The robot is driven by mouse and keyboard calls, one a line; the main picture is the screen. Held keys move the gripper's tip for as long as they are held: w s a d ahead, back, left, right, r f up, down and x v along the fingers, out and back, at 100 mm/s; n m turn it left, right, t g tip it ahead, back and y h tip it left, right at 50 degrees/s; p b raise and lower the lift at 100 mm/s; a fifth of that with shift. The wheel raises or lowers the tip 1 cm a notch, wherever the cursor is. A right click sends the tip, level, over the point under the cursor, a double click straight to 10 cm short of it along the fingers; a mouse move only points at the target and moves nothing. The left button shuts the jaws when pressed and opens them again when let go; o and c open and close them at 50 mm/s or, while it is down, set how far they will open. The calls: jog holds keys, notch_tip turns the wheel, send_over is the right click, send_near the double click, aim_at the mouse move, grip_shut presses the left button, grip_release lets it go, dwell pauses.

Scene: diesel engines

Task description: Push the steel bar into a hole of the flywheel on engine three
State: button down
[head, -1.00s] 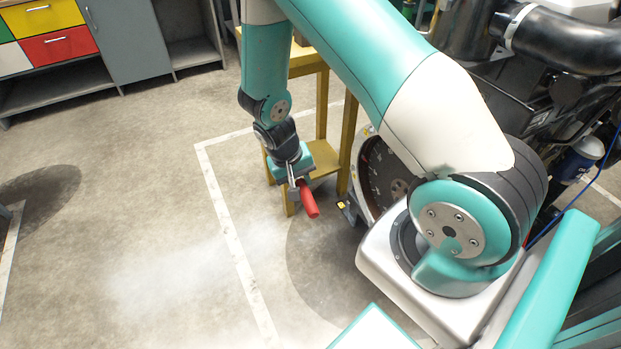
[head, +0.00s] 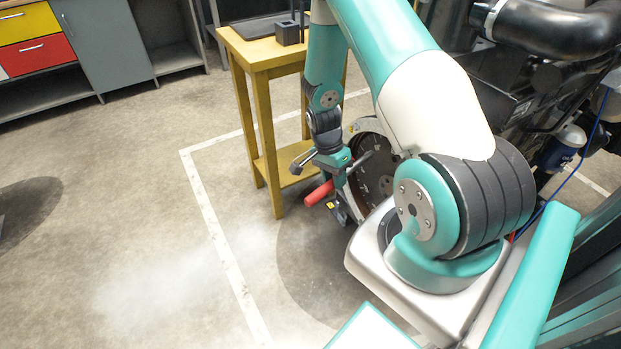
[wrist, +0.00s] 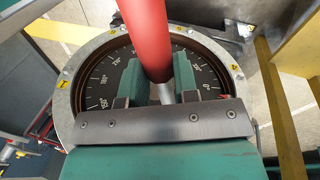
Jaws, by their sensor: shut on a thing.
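My gripper (head: 338,172) is shut on the steel bar (head: 364,157), which has a red handle (head: 319,194). The handle sticks out to the lower left and the steel end points up right, over the flywheel (head: 378,178) on the engine. In the wrist view the red handle (wrist: 147,35) rises between the teal fingers (wrist: 160,90), with a little grey steel below it. The flywheel's dark, marked face (wrist: 108,83) lies behind the fingers inside a pale ring. The bar's tip and the flywheel holes are hidden there. I cannot tell whether the bar touches the flywheel.
The engine's black pipe (head: 560,35) and body fill the right. Cabinets (head: 95,40) line the back left. The left floor is clear.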

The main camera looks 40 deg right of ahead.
jog(key=d+m, duration=0.1)
jog(key=s+d+m, duration=0.1)
jog(key=m, duration=0.1)
jog(key=shift+s+d+f+y, duration=0.1)
jog(key=shift+s+f+y, duration=0.2)
jog(key=shift+f+y, duration=0.1)
